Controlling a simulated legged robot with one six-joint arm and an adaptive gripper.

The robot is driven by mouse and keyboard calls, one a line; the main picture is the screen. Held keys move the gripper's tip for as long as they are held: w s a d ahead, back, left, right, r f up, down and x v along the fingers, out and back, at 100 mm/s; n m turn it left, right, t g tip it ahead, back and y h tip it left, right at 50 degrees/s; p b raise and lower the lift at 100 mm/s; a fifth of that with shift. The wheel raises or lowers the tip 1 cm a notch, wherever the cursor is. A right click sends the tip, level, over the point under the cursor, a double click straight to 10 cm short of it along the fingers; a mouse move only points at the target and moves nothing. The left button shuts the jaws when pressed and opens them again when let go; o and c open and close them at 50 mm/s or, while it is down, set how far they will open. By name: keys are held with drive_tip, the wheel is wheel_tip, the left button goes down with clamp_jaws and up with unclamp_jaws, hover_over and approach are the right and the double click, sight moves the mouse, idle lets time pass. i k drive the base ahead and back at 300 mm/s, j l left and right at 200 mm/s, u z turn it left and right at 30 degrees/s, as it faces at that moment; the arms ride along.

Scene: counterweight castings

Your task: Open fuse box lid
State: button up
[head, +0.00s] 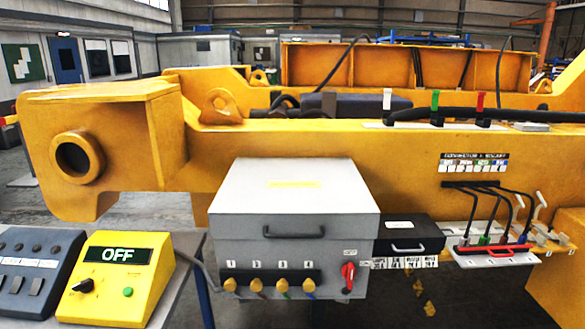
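A large grey box (292,222) is mounted on the front of the yellow casting, with a flat lid (260,190), a yellow label on top and a dark handle (294,233) at its front. The lid looks closed. No readable label tells which of the two is the fuse box. My gripper is not in view.
The yellow casting (140,118) spans the view. At the lower left, a yellow control box (117,279) reads OFF, beside a dark switch panel (30,262) on a table. The space before the grey box looks clear.

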sight(400, 233)
drive_tip(key=i+l+z, duration=0.25)
drive_tip(key=l, duration=0.3)
drive_tip(key=i+l+z, duration=0.3)
drive_tip(key=i+l, duration=0.15)
drive_tip(key=i, duration=0.05)
